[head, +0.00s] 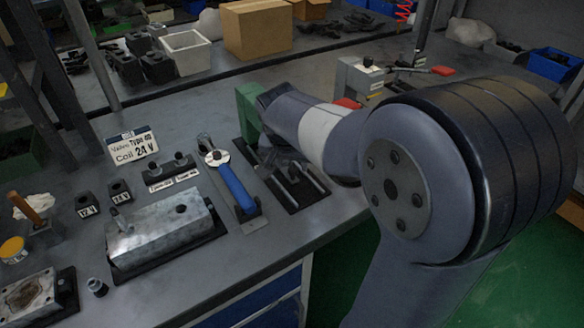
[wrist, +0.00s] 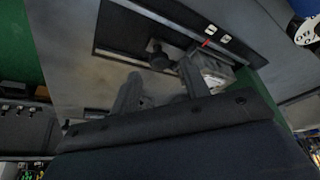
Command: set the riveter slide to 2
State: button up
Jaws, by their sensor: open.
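The riveter appears to be the green body (head: 248,115) at the bench's middle in the head view, partly hidden behind my arm. In the wrist view a dark panel shows a slide knob (wrist: 160,57), a red pointer (wrist: 206,43) and two small white labels (wrist: 218,34); the label figures are too small to read. The red pointer lies beside the labels; I cannot tell which one it marks. My gripper (wrist: 160,73) has its two fingers apart, with the dark knob just beyond and between the tips. I cannot tell whether they touch.
A cardboard box (head: 257,30) and white bin (head: 186,52) stand behind.

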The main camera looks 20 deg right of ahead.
jog(key=shift+x, duration=1.25)
jog(key=shift+c, duration=0.4)
grip_shut()
